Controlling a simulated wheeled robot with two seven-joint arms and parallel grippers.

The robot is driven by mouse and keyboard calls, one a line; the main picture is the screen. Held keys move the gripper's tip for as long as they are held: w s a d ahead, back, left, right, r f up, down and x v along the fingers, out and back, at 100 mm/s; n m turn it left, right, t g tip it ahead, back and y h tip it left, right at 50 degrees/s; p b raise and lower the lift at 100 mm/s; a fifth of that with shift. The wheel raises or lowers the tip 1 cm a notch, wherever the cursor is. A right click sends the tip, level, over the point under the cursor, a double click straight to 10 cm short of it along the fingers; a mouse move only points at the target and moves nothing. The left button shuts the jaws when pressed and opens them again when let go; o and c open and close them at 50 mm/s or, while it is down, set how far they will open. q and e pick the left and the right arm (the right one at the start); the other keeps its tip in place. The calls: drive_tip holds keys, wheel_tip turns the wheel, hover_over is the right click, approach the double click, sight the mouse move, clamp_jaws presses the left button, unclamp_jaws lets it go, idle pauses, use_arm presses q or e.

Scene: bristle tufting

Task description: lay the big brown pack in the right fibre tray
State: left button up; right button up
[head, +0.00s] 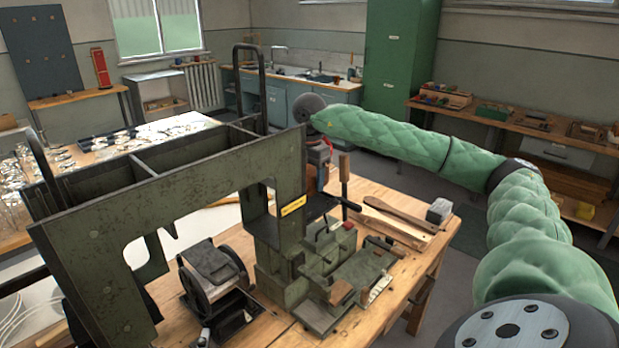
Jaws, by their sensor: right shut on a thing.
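My right arm, in green padding, reaches in from the right to behind the olive machine frame. My right gripper (322,160) points down there, partly hidden by the frame's right post. I cannot pick out the big brown pack for certain. The olive frame (130,215) has open-topped compartments split by dividers behind its front plate. Their floors are hidden, and I cannot tell which part is the right fibre tray. My left gripper is not in view.
The machine stands on a wooden table (385,255). A wooden paddle (398,209) and a grey block (439,211) lie on its right side. Tall bent tube handles (262,85) rise behind the frame. A table at left holds many small metal parts.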

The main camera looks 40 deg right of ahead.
drive_tip(key=shift+f, duration=0.15)
idle(0.3)
drive_tip(key=o, duration=1.7)
drive_tip(key=shift+r+p, duration=2.1)
drive_tip(key=shift+r, duration=1.9)
